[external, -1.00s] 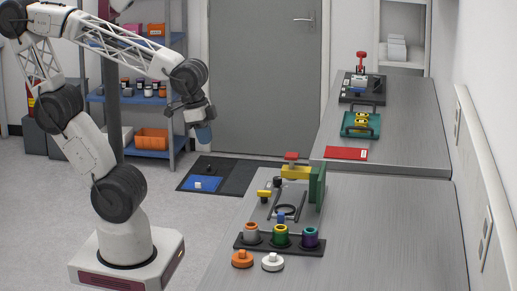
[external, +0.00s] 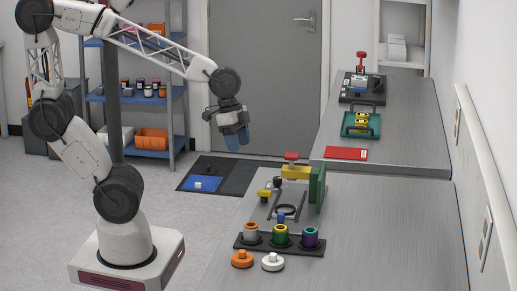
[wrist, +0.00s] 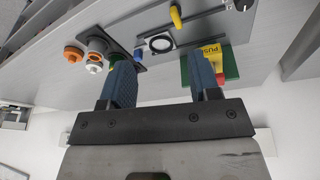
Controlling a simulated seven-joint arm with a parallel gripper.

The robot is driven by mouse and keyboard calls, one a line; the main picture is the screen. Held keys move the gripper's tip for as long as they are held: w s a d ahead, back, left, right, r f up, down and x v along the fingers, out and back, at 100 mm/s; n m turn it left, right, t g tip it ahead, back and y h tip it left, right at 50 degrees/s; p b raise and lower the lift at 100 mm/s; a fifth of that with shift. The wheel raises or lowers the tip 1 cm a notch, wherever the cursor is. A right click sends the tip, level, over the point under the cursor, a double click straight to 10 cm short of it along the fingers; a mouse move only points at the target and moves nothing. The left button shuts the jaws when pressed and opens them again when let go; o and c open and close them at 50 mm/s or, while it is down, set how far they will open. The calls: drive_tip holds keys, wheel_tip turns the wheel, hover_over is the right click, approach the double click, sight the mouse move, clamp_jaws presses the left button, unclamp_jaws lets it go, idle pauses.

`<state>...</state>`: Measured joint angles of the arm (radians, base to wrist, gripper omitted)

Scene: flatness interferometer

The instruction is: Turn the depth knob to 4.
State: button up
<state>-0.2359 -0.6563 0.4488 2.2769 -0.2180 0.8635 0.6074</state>
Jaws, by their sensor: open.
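A small black knob (external: 277,182) stands near the back left of the instrument on the front bench. It also shows at the top edge of the wrist view (wrist: 243,5), with pale marks around it; no label or number is readable, so I cannot confirm it is the depth knob. A yellow handle (external: 264,194) is just in front of it, and a small blue knob (external: 281,217) is nearer the coloured cups. My gripper (external: 237,138) is open and empty, in the air to the left of and above the instrument. Its two blue fingers (wrist: 163,70) are well apart.
A yellow block with a red button (external: 291,157) and a green upright plate (external: 317,186) stand beside the knobs. A black rack (external: 265,246) holds three coloured cups. An orange knob-shaped piece (external: 242,259) and a white one (external: 272,262) lie in front. The bench's right side is clear.

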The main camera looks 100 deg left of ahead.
sight(277, 178)
drive_tip(key=w+a+f+m, duration=0.1)
drive_tip(key=w+a+f, duration=0.2)
drive_tip(key=a, duration=0.3)
drive_tip(key=w+a+f+m+t, duration=0.1)
drive_tip(key=w+a+f, duration=0.2)
drive_tip(key=a+f, duration=0.2)
drive_tip(key=shift+w+a+f+m, duration=0.3)
drive_tip(key=shift+w+a, duration=0.05)
drive_tip(key=shift+a, duration=0.8)
drive_tip(key=shift+f, duration=0.15)
drive_tip(key=shift+x, duration=3.75)
drive_tip(key=shift+w+d, duration=0.1)
drive_tip(key=shift+d, duration=0.1)
drive_tip(key=c, duration=0.9)
